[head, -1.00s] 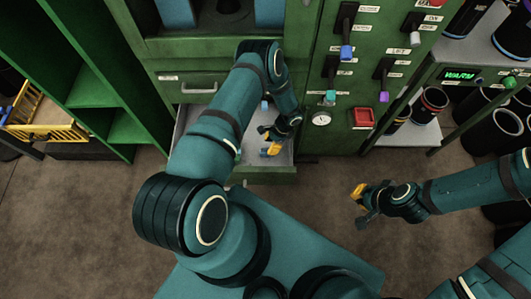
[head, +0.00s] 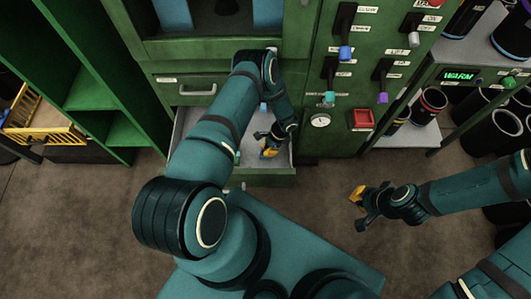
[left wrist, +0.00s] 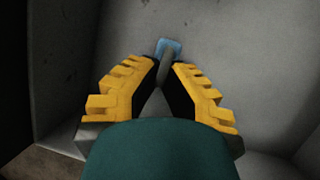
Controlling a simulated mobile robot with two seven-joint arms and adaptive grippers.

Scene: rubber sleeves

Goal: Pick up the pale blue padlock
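The pale blue padlock (left wrist: 168,46) lies in the grey open drawer; in the left wrist view it shows just beyond my fingertips. A small blue patch in the drawer in the head view (head: 264,107), partly behind my arm, looks like it. My left gripper (head: 266,144) is down at the drawer with its yellow-backed fingers apart. In the left wrist view the gap between the fingertips (left wrist: 166,70) lines up with the padlock, and a grey part, seemingly its shackle, shows there. I cannot tell whether they touch. My right gripper (head: 360,207) hangs over the floor, well away from the drawer.
The open drawer (head: 190,143) juts out from a green cabinet. To its right is a panel with several levers, a gauge (head: 320,120) and a red button (head: 363,119). Green shelves (head: 95,80) and a yellow crate (head: 42,122) stand left. The floor in front is clear.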

